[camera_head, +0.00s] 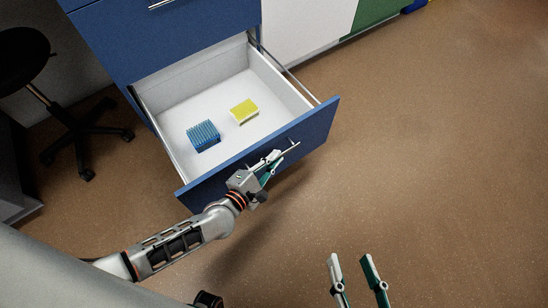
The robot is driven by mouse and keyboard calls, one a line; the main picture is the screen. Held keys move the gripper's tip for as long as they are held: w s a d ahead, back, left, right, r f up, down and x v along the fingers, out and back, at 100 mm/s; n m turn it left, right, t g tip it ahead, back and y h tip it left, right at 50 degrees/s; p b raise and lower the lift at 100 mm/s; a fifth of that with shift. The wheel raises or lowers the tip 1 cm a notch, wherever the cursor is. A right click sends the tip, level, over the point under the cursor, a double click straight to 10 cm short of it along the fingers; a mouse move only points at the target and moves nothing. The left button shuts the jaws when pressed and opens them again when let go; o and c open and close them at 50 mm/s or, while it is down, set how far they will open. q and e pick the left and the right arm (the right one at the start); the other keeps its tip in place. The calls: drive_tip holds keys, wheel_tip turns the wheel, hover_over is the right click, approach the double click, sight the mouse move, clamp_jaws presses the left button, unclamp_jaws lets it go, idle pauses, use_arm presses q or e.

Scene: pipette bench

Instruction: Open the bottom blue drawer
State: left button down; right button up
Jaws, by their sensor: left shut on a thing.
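The bottom blue drawer (318,127) is pulled well out of the blue cabinet (180,42), and its white inside shows. My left gripper (270,165) is at the drawer's front, shut on its metal bar handle (290,150). The fingers partly hide the handle. My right gripper (358,262) is low in the view, apart from the drawer, over the floor. Its two fingers are spread, with nothing between them.
A blue ribbed rack (204,135) and a yellow box (244,111) lie inside the drawer. A black stool (75,130) stands at the left. White and green cabinet fronts are behind. The brown floor (440,170) at the right is clear.

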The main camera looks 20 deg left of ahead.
use_arm(q)
drive_tip(key=shift+s, duration=0.1)
idle(0.3)
drive_tip(key=c, duration=2.2)
unclamp_jaws()
drive_tip(key=shift+o, duration=0.2)
